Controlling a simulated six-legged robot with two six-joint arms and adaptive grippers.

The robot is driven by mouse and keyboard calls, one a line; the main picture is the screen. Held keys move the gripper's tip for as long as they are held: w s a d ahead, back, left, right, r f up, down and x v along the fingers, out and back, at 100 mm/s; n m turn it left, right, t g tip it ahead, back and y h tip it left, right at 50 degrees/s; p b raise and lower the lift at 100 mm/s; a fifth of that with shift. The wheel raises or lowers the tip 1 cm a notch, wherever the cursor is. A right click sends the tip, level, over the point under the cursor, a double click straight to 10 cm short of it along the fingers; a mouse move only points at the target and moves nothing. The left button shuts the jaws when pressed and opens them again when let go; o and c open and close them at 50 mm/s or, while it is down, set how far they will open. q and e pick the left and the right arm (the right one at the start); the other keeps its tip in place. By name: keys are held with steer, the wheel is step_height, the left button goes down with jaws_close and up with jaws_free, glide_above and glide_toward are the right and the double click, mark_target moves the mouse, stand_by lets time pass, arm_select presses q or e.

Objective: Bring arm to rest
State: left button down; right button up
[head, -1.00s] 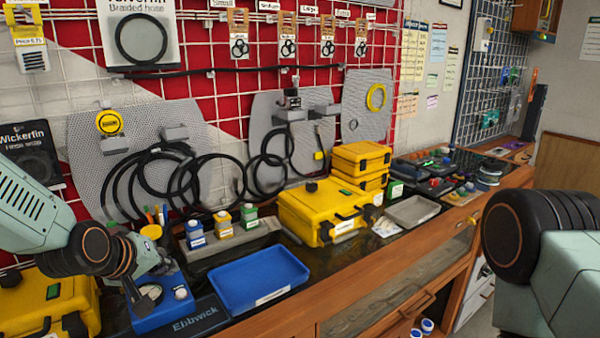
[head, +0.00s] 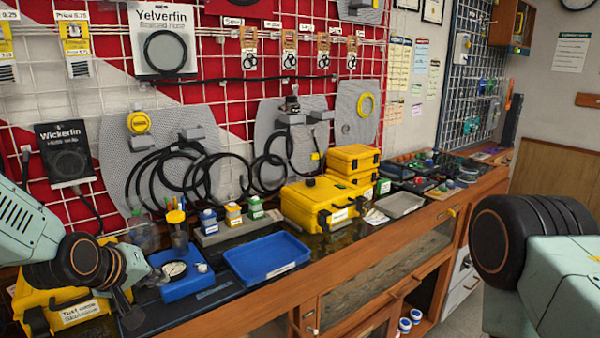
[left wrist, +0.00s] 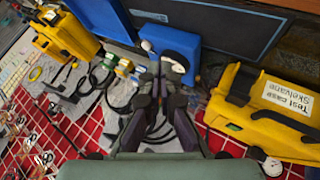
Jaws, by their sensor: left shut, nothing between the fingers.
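My left gripper (head: 154,276) is at the lower left of the head view, beside the blue test stand (head: 188,287) with its round gauge (head: 175,268). Its fingers are together and empty; I cannot tell whether they touch the stand. In the left wrist view the closed fingers (left wrist: 158,78) point at the stand (left wrist: 185,38), covering part of it. My right arm (head: 545,265) shows at the right edge of the head view; its gripper is out of view.
A blue tray (head: 268,260) lies right of the stand. A yellow test case (head: 75,312) sits beneath my left arm and shows in the left wrist view (left wrist: 262,118). Another yellow case (head: 318,203) stands farther along the bench. Hoses hang on the wall grid behind.

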arm_select(q)
steer(key=s+d+f+m+g+y+b, duration=0.1)
steer(key=s+d+f+m+g+b, duration=0.25)
steer(key=s+f, duration=1.15)
steer(key=s+d+f+m+g+b, duration=0.1)
steer(key=s+f+g, duration=0.1)
steer(key=s+f, duration=0.6)
steer(key=s+d+f+m+g+y+b, duration=0.1)
steer(key=s+f+m+g+b, duration=0.1)
steer(key=s+f, duration=0.7)
steer(key=s+g, duration=0.1)
steer(key=s, duration=0.5)
steer(key=shift+s, duration=0.3)
arm_select(e)
step_height(320, 180, down, 6)
steer(key=shift+s+f, duration=0.15)
steer(key=shift+f, duration=0.05)
arm_select(q)
steer(key=shift+w+f+g, duration=0.1)
steer(key=shift+g, duration=0.15)
arm_select(e)
steer(key=shift+d, duration=0.1)
arm_select(q)
steer(key=shift+d, duration=0.1)
steer(key=shift+s, duration=0.2)
